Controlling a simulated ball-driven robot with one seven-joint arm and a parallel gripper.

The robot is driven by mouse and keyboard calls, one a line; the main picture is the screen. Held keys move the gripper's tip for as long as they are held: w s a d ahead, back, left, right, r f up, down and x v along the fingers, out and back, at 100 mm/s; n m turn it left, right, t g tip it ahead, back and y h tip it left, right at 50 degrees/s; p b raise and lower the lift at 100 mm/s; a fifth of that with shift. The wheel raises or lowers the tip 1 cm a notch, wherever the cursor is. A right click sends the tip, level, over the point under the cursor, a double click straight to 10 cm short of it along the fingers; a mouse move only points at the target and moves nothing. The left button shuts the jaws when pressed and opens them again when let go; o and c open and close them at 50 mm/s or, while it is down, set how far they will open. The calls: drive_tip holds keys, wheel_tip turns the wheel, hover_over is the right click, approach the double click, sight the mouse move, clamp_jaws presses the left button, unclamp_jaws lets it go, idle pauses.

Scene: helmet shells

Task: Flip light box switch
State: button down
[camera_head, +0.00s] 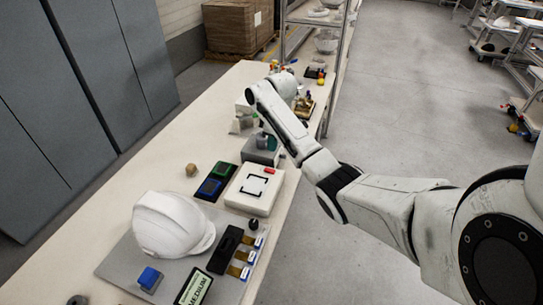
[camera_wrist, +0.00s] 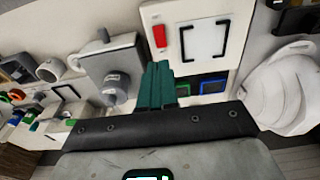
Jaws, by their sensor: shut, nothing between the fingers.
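The light box (camera_head: 252,190) is a flat white box with black corner brackets on its top, lying on the bench. It also shows at the top of the wrist view (camera_wrist: 228,62). Its small red switch (camera_head: 269,170) sits near one corner and shows at the box's left side in the wrist view (camera_wrist: 159,36). My gripper (camera_wrist: 160,68) has dark green fingers, shut and empty. In the wrist view the fingertips appear just below the red switch, by the box's edge. Whether they touch anything cannot be told. In the head view my arm largely hides the fingers.
A grey box with a round knob (camera_wrist: 115,82) stands left of my fingers in the wrist view. Green- and blue-framed trays (camera_head: 214,181) lie beside the light box. A white helmet (camera_head: 170,225) rests on a grey board in front. Small items crowd the bench farther back.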

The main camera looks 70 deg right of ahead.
drive_tip(key=shift+s+d+r, duration=0.1)
drive_tip(key=shift+s+r, duration=0.1)
drive_tip(key=shift+r, duration=0.8)
drive_tip(key=shift+s+r, duration=0.15)
drive_tip(key=shift+r, duration=0.8)
